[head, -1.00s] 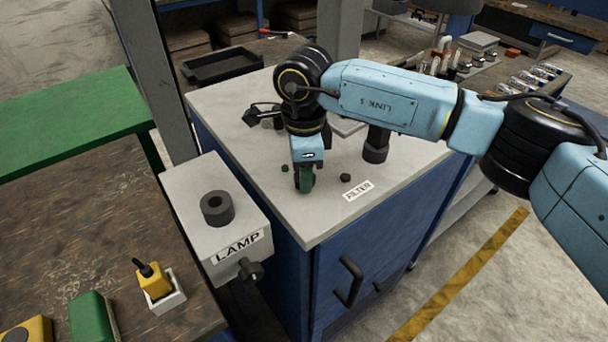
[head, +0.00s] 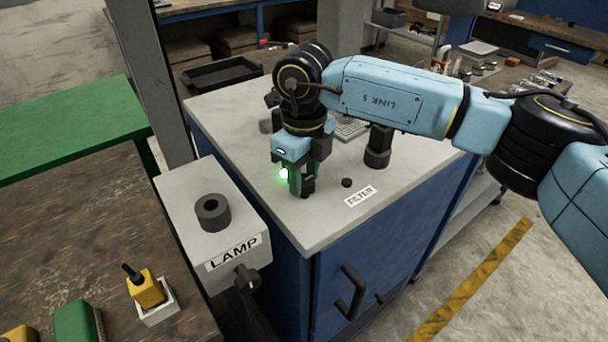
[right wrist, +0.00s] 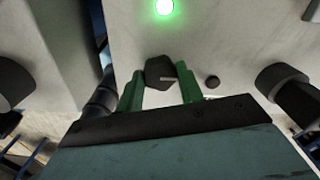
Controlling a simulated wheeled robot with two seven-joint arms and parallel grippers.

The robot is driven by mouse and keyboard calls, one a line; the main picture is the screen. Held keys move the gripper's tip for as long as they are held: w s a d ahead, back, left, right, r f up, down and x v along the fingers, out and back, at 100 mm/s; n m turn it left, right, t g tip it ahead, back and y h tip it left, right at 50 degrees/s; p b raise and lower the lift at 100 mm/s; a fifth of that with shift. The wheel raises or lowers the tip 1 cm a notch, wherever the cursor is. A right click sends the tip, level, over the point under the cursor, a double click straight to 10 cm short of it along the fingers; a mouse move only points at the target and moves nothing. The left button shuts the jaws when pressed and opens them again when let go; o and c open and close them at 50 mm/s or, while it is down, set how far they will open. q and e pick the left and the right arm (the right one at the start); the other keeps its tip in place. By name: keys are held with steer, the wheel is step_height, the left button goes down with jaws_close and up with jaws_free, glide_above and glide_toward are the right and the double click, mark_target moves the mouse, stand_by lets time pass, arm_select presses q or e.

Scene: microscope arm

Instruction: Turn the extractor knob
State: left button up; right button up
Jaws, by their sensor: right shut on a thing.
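The extractor knob (right wrist: 158,72) is dark with a pale pointer line and stands on the light top of a blue cabinet (head: 385,236). My right gripper (head: 301,188) points down over the cabinet top, with its green fingers around the knob. In the right wrist view, my right gripper (right wrist: 160,90) has one finger on each side of the knob and is shut on it. In the head view the fingers mostly hide the knob. A lamp (head: 284,174) beside the gripper glows green, and it also shows in the right wrist view (right wrist: 164,6). My left gripper is not in view.
A grey LAMP box (head: 213,226) with a side knob stands at the left. The cabinet's front top is mostly clear.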

mark_target(304, 180)
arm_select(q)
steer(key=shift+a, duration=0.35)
arm_select(e)
steer(key=shift+m, duration=0.3)
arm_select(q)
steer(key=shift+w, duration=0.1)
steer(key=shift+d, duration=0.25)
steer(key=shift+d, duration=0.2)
arm_select(e)
steer(key=o, duration=1)
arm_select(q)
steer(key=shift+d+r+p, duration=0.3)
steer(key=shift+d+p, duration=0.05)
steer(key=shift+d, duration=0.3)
arm_select(e)
step_height(304, 180, up, 14)
steer(key=shift+f, duration=0.25)
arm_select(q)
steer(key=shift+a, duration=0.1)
